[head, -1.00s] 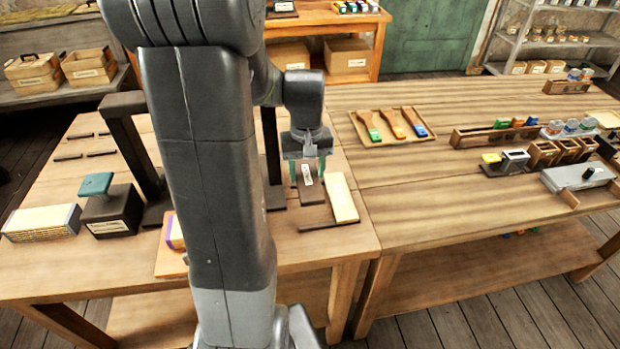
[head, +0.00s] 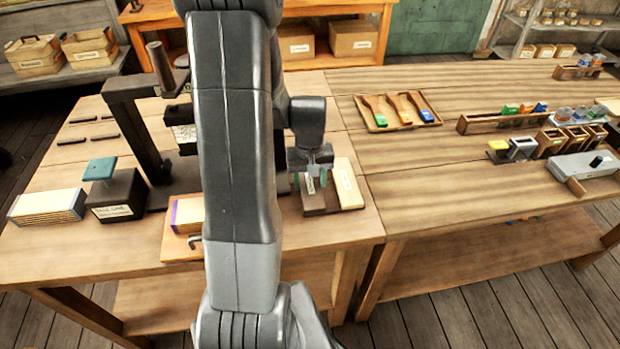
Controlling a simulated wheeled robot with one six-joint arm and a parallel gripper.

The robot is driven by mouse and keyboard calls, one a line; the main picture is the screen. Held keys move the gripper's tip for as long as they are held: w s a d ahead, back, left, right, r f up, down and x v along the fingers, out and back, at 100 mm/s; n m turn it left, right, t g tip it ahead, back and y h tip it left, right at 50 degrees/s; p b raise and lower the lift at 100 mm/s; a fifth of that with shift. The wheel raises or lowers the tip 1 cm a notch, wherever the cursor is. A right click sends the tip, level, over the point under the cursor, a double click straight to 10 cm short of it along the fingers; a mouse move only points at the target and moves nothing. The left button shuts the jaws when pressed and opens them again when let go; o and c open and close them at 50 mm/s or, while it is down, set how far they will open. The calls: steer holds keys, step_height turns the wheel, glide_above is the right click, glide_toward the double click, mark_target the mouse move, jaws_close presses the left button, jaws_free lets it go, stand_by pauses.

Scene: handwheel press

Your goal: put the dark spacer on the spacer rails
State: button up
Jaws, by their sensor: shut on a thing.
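The dark spacer (head: 317,201) is a dark flat block with a pale label, at the front right of the left table. My gripper (head: 311,179) points down over it, its green fingertips at either side, shut on it. A cream spacer (head: 346,184) lies right beside it on a low dark base. Whether the dark spacer is clear of that base, I cannot tell. Several short dark strips (head: 103,137), which look like the spacer rails, lie on the table's far left. The dark press (head: 141,120) stands between, partly hidden behind my arm.
A dark block with a teal handle (head: 101,170) and a ribbed pale block (head: 48,204) stand at the left front. A wooden board with a purple-banded block (head: 185,212) is beside my arm. A brush tray (head: 397,110) lies right; bare tabletop surrounds it.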

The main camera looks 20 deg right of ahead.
mark_target(310, 184)
steer(key=shift+f, duration=0.15)
steer(key=o, duration=1)
step_height(310, 184, up, 12)
steer(key=shift+r, duration=0.2)
